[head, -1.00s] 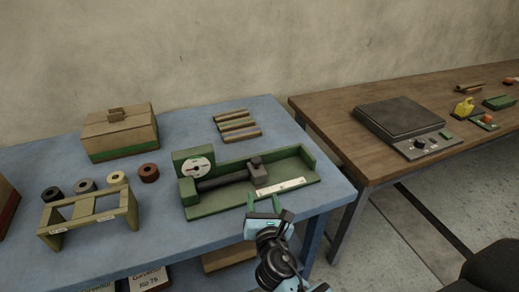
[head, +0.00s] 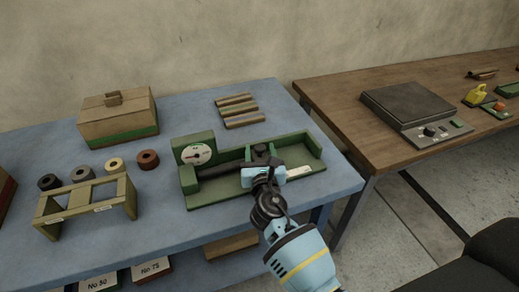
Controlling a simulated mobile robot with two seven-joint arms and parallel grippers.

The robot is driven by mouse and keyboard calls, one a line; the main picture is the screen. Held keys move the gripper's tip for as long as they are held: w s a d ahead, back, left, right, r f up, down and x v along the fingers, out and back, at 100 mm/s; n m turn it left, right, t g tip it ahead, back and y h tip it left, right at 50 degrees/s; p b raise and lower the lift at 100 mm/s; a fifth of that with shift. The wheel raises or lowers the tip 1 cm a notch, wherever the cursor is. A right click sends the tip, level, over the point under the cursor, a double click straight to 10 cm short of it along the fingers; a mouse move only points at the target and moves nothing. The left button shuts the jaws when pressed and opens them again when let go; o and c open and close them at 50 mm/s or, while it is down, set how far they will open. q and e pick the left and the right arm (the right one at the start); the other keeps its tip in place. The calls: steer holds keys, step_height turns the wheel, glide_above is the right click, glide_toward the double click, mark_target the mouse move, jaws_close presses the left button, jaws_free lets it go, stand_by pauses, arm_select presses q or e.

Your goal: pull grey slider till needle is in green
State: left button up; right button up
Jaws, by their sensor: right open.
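The green tray-like fixture (head: 224,194) lies on the blue table, with a round white dial (head: 196,154) at its left end. The dial's needle is too small to tell which colour it points at. A dark grey bar (head: 222,166) runs right from the dial to the grey slider (head: 261,150), which is partly hidden by my gripper. My right gripper (head: 262,158) is open at the slider, its fingers reaching in from the front; contact cannot be told. My left gripper is not in view.
Several rods (head: 237,110) lie behind the fixture. A brown table (head: 345,115) with a dark scale (head: 408,104) is on the right.

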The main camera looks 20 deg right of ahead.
steer(key=shift+w+d, duration=0.2)
steer(key=shift+w, duration=0.5)
jaws_close()
